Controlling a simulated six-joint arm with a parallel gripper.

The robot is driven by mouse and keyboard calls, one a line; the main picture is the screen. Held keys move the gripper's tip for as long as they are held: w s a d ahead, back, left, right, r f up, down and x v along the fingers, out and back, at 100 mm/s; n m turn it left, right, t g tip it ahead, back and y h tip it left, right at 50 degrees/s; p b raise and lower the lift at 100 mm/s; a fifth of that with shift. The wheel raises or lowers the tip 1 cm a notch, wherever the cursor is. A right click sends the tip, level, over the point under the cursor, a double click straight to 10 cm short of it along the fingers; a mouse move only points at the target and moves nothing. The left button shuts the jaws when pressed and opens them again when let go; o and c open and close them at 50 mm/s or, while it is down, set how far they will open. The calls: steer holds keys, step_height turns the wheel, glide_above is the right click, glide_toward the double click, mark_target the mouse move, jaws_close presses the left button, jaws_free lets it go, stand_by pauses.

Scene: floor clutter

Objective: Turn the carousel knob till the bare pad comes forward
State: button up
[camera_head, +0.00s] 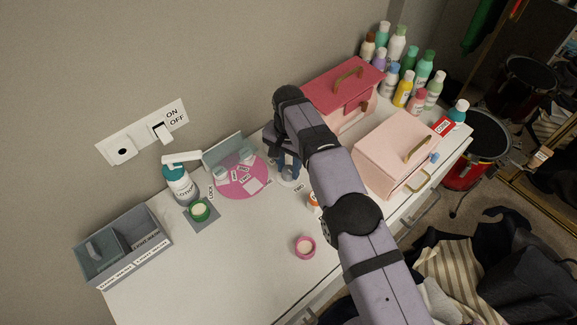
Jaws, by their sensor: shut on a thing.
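The carousel is a pink disc (236,190) on the white tabletop, with an upright grey panel (221,151) behind its left side. Small pale jars (229,171) stand toward its back, and small white labels lie near its middle. A white square pad (253,184) at its front right looks bare. My gripper (287,172) points down just right of the disc. Its blue fingers are shut on a small grey knob (291,180), which they partly hide. A small label (299,188) lies beside the knob.
A grey divided box (157,260) is at far left. A pink ring (304,246) lies in front. Pink boxes (384,165) and several bottles (403,91) are at right. The front-left tabletop is clear.

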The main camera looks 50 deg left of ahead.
mark_target(289, 169)
steer(key=shift+r+m, duration=0.1)
steer(key=shift+m, duration=0.3)
steer(key=o, duration=1.1)
steer(key=shift+c, duration=0.2)
steer(key=shift+r+p, duration=0.5)
steer(key=shift+r, duration=3.15)
